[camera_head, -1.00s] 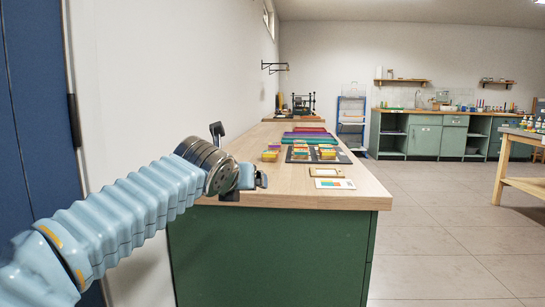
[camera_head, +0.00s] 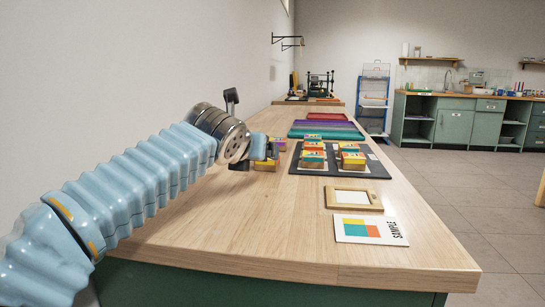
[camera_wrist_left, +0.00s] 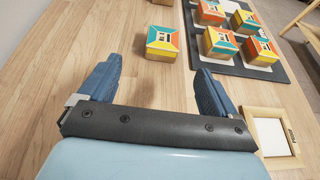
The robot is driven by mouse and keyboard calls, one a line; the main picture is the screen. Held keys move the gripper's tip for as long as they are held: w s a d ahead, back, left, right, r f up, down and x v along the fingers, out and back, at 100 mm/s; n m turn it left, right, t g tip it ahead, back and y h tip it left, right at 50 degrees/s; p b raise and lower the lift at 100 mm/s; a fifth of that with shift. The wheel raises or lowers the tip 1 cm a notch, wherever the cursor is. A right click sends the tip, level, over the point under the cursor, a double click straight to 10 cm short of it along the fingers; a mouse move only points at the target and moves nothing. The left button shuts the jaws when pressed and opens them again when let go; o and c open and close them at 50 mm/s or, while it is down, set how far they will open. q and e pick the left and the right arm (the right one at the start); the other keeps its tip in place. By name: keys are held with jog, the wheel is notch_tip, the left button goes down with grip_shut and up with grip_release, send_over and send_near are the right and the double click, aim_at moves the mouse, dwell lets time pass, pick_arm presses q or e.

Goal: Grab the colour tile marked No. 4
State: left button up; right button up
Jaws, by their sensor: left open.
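Several block-like colour tiles with orange, yellow and teal tops stand on a dark mat (camera_head: 333,168), such as a near-left tile (camera_head: 313,159) and a near-right tile (camera_head: 353,161). Others stand on bare wood left of the mat; one (camera_wrist_left: 162,42) lies ahead of my left gripper in the wrist view, between the lines of its fingers. The tops carry white marks, too small to read, so I cannot tell which is No. 4. My left gripper (camera_head: 271,152) is open and empty, and its blue fingers (camera_wrist_left: 155,85) are apart from the tiles. My right gripper is not in view.
The wooden counter (camera_head: 230,225) has free room at its near left. A wooden frame (camera_head: 353,197) and a SAMPLE card (camera_head: 370,230) lie right of centre. Coloured strips (camera_head: 326,130) lie behind the mat. A wall runs along the left.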

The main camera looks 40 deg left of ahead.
pick_arm(q)
jog(key=x, duration=0.8)
jog(key=shift+w+a+f, duration=0.1)
jog(key=shift+w+f, duration=0.05)
jog(key=shift+w, duration=0.1)
jog(key=x, duration=0.3)
jog(key=b+x, duration=0.1)
jog(key=shift+w+d+f, duration=0.2)
jog(key=shift+w, duration=0.1)
jog(key=shift+w+a+f, duration=0.1)
jog(key=shift+w+a, duration=0.1)
jog(key=shift+w, duration=0.2)
jog(key=c, duration=1.1)
